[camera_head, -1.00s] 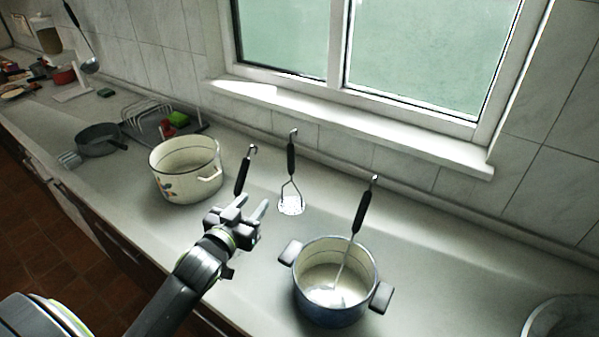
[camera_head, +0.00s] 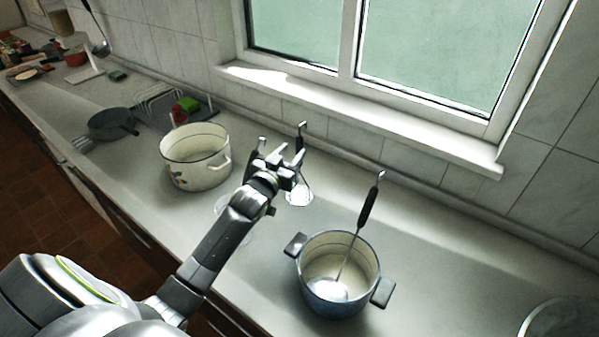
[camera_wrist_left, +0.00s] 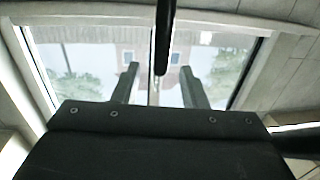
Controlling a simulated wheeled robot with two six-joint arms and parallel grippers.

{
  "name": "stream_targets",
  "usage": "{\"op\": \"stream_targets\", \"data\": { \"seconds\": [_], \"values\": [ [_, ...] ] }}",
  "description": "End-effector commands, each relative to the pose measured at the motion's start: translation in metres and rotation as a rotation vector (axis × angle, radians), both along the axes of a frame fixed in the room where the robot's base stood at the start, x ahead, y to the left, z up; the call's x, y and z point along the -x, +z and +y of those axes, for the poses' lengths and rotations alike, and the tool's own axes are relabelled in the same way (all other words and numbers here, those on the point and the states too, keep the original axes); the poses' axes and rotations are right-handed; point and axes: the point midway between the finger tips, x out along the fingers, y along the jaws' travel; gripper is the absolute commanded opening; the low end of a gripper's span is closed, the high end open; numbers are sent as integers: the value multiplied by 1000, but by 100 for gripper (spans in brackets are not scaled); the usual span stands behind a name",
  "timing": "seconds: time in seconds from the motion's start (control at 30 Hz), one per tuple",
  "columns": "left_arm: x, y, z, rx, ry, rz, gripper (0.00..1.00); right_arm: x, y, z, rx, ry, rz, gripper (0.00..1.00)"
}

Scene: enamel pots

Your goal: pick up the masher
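The masher (camera_head: 299,196) stands upright on the counter, its flat light head low and its black handle rising behind my left gripper. My left gripper (camera_head: 290,163) is open in front of the handle, and its fingers partly cover it. In the left wrist view a black handle (camera_wrist_left: 163,38), seemingly the masher's, shows between the two spread fingers (camera_wrist_left: 158,88), with a thin shaft below it. I cannot tell whether the fingers touch it. My right gripper is not in view.
A cream pot (camera_head: 195,165) stands left of the gripper. A blue pot (camera_head: 335,297) holding a ladle (camera_head: 368,206) stands front right. The window sill (camera_head: 370,120) is behind.

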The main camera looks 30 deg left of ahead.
Motion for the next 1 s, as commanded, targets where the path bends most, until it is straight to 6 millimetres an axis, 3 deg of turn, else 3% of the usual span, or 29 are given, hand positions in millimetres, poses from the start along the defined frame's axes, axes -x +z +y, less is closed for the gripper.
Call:
{"op": "stream_targets", "data": {
  "seconds": [0.17,0.6,0.93,1.0],
  "values": [
    [-7,1,0,1,0,1,39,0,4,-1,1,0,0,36],
    [-50,-3,2,0,0,1,39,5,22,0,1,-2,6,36],
    [-54,-4,2,0,-1,0,39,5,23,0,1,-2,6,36],
    [-54,-4,2,0,-1,0,33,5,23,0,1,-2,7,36]
  ]
}}
